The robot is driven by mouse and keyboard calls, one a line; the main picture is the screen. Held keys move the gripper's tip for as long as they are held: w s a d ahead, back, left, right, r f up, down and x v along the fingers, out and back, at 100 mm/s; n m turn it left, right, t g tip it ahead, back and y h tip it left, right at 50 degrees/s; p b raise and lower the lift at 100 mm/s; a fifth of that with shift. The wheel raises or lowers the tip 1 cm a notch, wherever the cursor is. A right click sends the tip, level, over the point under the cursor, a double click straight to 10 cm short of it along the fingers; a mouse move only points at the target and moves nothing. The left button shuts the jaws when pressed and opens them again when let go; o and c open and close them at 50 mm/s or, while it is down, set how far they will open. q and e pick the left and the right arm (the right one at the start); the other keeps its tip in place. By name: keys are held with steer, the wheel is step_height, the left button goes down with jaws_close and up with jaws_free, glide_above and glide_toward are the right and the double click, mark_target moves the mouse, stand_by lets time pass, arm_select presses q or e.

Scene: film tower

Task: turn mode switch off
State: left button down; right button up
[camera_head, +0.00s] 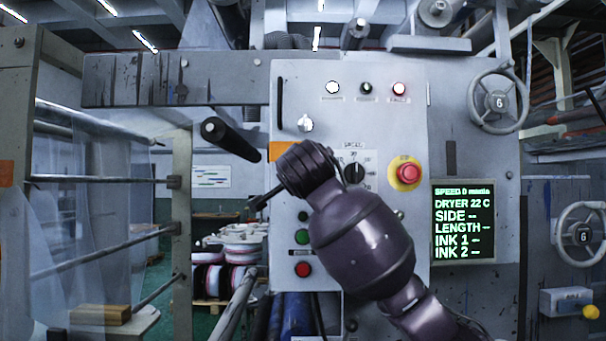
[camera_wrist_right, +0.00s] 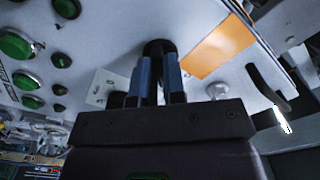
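In the right wrist view, a round black knob (camera_wrist_right: 159,45) stands out from the pale panel, between an orange label and several green buttons. It appears to be the mode switch; no label on it is readable. The two blue fingers of my right gripper (camera_wrist_right: 157,62) are close together at the knob, one on each side, and appear shut on its grip. The knob's pointer direction is hidden by the fingers. In the head view, my right arm covers this part of the control panel (camera_head: 390,130). My left gripper is not in view.
A yellow-and-red stop button (camera_head: 407,173), a black dial (camera_head: 353,173) and a green-text display (camera_head: 463,222) are right of my wrist. Green (camera_head: 302,237) and red (camera_head: 302,270) buttons are below it.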

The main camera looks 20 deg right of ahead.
jaws_close()
steer(key=shift+f+n, duration=0.1)
steer(key=shift+n, duration=8.8)
steer(key=o, duration=0.5)
jaws_free()
steer(key=shift+o, duration=0.2)
